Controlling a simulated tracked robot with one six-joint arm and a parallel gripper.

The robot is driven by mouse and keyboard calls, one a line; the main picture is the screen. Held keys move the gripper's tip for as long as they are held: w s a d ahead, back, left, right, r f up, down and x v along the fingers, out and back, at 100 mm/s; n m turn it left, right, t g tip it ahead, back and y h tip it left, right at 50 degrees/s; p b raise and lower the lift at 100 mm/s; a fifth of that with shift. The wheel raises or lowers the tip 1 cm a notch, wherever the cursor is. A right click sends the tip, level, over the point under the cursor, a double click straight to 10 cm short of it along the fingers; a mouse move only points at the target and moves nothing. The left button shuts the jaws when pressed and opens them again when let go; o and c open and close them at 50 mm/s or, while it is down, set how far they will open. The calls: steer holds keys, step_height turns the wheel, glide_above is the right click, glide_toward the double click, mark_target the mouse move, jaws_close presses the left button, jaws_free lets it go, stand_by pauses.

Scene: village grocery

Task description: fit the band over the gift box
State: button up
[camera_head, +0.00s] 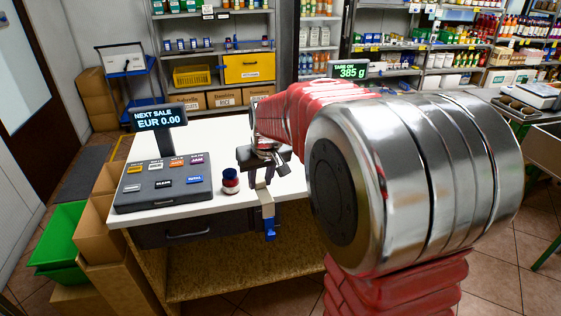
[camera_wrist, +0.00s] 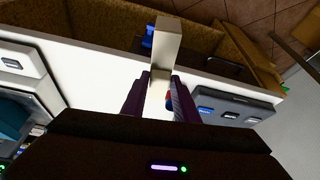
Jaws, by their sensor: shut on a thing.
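My gripper (camera_head: 262,172) hangs over the front edge of the white counter, left of centre in the head view. Its fingers also show in the wrist view (camera_wrist: 160,77), shut on a long pale beige piece (camera_wrist: 167,42). The same piece (camera_head: 265,199) points down past the counter edge in the head view. A small blue part (camera_head: 270,230) shows by its lower end, and in the wrist view (camera_wrist: 148,38) beside it. I cannot tell if the beige piece is the gift box or what the blue part belongs to. No band is clearly recognisable.
A small red and blue jar (camera_head: 230,182) stands on the counter (camera_head: 205,208) just left of my gripper. A key panel (camera_head: 163,184) with a display (camera_head: 159,118) fills the counter's left. A scale display (camera_head: 347,71) stands behind my arm. Green crates (camera_head: 58,238) are at left.

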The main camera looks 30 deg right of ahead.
steer(key=a+f+n, duration=0.1)
steer(key=a+f, duration=1.1)
steer(key=shift+f+y, duration=0.2)
steer(key=shift+y, duration=0.1)
steer(key=shift+w+a, duration=0.15)
